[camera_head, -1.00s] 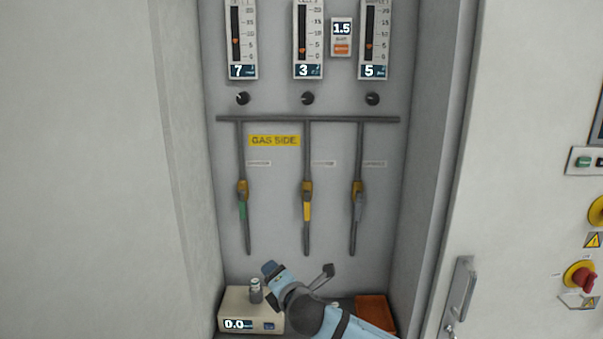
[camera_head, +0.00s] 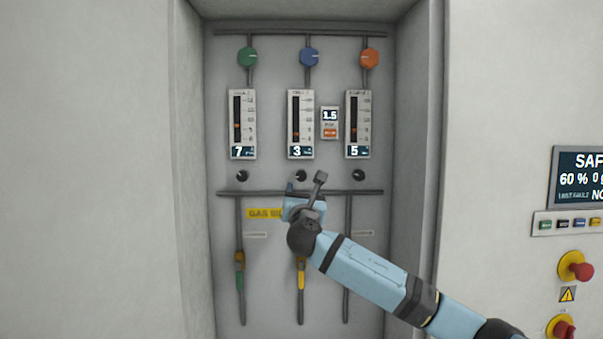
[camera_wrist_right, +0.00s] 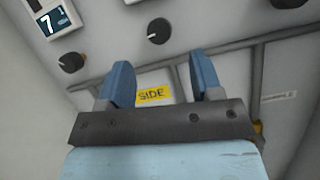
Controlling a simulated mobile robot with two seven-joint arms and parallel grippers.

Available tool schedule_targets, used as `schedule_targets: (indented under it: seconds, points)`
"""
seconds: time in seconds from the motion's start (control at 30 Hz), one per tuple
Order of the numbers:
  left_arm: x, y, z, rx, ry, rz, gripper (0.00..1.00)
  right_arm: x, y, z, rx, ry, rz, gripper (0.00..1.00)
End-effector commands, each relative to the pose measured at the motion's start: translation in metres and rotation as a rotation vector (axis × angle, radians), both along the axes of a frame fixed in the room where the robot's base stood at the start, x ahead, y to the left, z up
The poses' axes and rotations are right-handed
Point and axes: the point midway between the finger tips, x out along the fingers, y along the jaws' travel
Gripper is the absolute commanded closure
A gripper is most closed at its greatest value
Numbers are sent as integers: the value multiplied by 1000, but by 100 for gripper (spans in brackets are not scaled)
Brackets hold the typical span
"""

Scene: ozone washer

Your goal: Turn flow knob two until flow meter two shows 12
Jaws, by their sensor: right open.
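Flow knob two (camera_head: 301,175) is the small black middle knob on the panel, below flow meter two (camera_head: 300,125), whose display reads 3. In the right wrist view flow knob two (camera_wrist_right: 159,30) shows beyond the fingertips, with a white mark on its face. My right gripper (camera_head: 301,192) is just below the knob in the head view and partly hidden by its own wrist. In the wrist view the right gripper (camera_wrist_right: 161,76) is open and empty, its two blue fingers apart. It is not around the knob. My left gripper is not in view.
Knob one (camera_head: 242,176) and knob three (camera_head: 361,177) sit on either side, under meters reading 7 and 5. A horizontal grey pipe (camera_head: 225,193) runs below the knobs. The recess side walls (camera_head: 415,150) stand close on both sides. A yellow label (camera_wrist_right: 152,95) lies between the fingers.

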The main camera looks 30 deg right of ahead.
Motion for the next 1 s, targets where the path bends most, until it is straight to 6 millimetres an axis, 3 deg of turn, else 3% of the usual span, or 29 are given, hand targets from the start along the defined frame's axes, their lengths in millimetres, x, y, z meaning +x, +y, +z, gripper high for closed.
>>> schedule_targets:
  seconds: [0.1,0.4,0.83,0.87,1.0]
  points:
    - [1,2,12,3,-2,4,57,21,-14,15,1,0,-3,41]
    - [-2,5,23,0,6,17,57,60,-37,31,1,1,-1,41]
    - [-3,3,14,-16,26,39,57,69,-43,33,1,0,1,41]
    - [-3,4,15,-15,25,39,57,68,-43,33,1,0,1,43]
    - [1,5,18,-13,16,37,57,68,-43,33,1,0,1,75]
